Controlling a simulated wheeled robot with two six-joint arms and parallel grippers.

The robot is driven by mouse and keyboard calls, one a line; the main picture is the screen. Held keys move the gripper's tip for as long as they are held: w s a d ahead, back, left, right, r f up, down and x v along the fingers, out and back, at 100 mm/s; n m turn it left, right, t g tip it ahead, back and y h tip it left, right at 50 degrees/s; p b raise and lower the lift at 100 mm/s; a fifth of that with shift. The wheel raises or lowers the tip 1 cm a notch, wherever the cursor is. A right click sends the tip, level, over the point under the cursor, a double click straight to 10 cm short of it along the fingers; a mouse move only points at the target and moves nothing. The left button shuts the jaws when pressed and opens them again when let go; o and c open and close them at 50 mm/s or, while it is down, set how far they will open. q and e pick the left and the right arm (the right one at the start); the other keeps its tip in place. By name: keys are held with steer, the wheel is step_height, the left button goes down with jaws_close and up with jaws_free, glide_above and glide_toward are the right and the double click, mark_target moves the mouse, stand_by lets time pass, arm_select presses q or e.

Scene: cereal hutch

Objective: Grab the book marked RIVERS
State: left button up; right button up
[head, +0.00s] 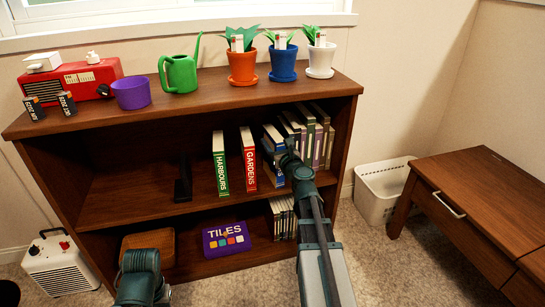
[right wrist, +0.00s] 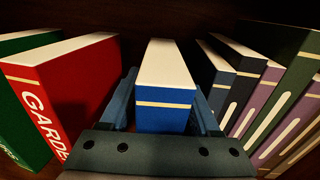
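A blue book (right wrist: 165,105) with a white top and a cream band stands upright in the middle of the right wrist view. It also shows on the upper shelf in the head view (head: 271,150), partly behind my gripper. The lower part of its spine is hidden, so I cannot read a title. My right gripper (right wrist: 166,108) has one finger on each side of this book, and the fingers look open, with narrow gaps. In the head view my right gripper (head: 284,160) reaches into the upper shelf. My left arm shows at the bottom left, but its gripper is not visible.
The red GARDENS book (head: 249,158) and green HARBOURS book (head: 220,165) stand to the left. Several dark and purple books (head: 318,138) stand close on the right. A black bookend (head: 183,180) stands farther left. The wooden bookcase (head: 190,112) encloses the shelf above and below.

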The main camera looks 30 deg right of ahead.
jaws_close()
stand_by(1.1)
